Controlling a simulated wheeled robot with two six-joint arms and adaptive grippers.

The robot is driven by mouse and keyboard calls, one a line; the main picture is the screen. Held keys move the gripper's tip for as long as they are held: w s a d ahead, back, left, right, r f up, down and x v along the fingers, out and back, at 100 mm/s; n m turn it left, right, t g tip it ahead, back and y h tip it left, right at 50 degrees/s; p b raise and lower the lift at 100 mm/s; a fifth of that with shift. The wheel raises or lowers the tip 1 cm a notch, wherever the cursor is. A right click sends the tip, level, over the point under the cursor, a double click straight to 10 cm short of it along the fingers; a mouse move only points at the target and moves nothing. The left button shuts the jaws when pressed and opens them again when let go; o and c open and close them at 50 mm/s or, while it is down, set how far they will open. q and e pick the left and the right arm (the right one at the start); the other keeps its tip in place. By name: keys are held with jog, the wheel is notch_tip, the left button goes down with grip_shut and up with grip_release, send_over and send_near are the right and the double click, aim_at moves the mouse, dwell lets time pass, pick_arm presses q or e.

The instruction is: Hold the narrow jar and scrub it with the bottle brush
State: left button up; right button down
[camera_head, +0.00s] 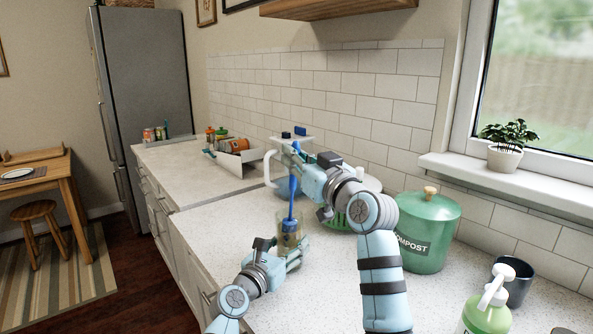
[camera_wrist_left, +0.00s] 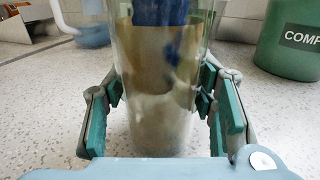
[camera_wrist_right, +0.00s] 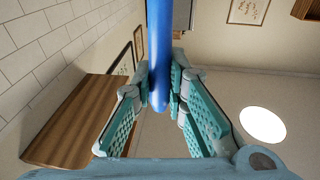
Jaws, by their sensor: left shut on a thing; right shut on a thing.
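The narrow jar (camera_head: 290,246) is clear glass and stands upright near the front edge of the counter. My left gripper (camera_head: 291,261) is shut around its lower part. The left wrist view shows the jar (camera_wrist_left: 160,110) between the teal pads, with cloudy brownish residue inside. The bottle brush (camera_head: 292,200) has a long blue handle and is upright, with its blue lower part inside the jar mouth. My right gripper (camera_head: 297,152) is shut on the handle above the jar. The right wrist view shows the blue handle (camera_wrist_right: 158,60) between the fingers. The bristles are hard to make out through the glass.
A green compost bin (camera_head: 425,232) stands right of my right arm, with a soap bottle (camera_head: 487,310) and dark mug (camera_head: 515,283) nearer. A rack (camera_head: 336,212) is partly hidden behind my arm. A bin of items (camera_head: 237,160) sits further back left. Counter left of the jar is clear.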

notch_tip(320, 180, up, 2)
jog(key=shift+r, duration=0.1)
jog(key=shift+f, duration=3.1)
jog(key=shift+s, duration=0.1)
jog(key=shift+s+a, duration=0.1)
jog(key=shift+a, duration=0.1)
jog(key=shift+r, duration=3.05)
notch_tip(320, 180, down, 6)
jog(key=shift+s+a, duration=0.2)
jog(key=shift+a, duration=0.15)
